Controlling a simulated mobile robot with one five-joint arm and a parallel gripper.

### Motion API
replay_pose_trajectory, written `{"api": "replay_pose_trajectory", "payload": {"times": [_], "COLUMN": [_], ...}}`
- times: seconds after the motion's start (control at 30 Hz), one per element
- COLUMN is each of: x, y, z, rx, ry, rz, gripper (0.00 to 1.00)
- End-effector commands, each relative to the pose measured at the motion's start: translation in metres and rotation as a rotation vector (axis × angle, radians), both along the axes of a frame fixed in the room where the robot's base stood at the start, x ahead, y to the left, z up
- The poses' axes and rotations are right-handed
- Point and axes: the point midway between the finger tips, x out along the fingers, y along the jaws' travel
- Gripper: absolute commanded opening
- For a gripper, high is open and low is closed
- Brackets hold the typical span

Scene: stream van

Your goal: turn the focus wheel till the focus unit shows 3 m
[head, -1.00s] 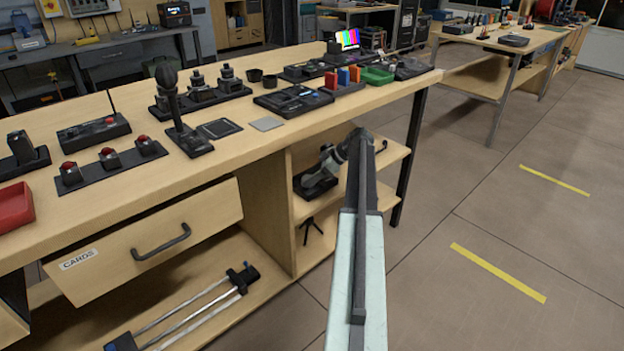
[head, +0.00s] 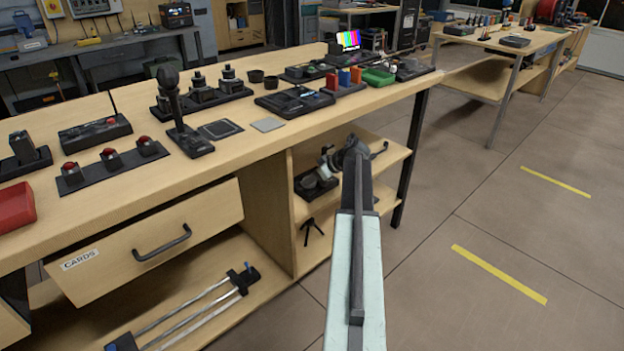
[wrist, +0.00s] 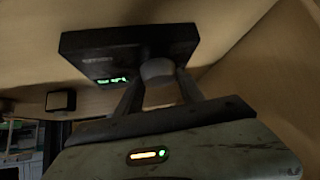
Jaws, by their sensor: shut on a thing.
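The focus unit is a dark box (wrist: 90,44) in the upper middle of the wrist view, with a small lit green display (wrist: 112,81) whose reading is too small to make out. Its grey, round focus wheel (wrist: 157,70) sits between the two fingers of my gripper (wrist: 158,84). The gripper is shut on the wheel. In the head view, the end of my arm reaches onto the upper shelf under the bench, where a dark base (head: 316,188) shows beside it. The wheel and display cannot be made out there.
The shelf (head: 378,160) is close around my gripper, below the bench top (head: 225,148). A small black tripod (head: 312,229) stands below. A CARDS drawer (head: 150,240) is at the left. A small dark block (wrist: 60,101) is left in the wrist view. Floor at right is clear.

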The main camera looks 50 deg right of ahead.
Motion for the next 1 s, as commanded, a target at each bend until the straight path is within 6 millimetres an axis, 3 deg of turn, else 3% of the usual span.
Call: {"api": "replay_pose_trajectory", "payload": {"times": [0.03, 0.1, 0.47, 0.8, 1.0], "x": [0.000, 0.000, -0.003, -0.043, -0.056], "y": [0.000, 0.000, -0.001, -0.008, -0.010], "z": [0.000, 0.000, 0.004, 0.050, 0.057], "rx": [0.001, 0.001, 0.001, 0.001, 0.001], "ry": [0.000, 0.000, 0.000, 0.000, 0.000], "rz": [0.001, 0.001, 0.001, -0.002, 0.000], "gripper": [0.54, 0.67, 0.67, 0.67, 0.67]}}
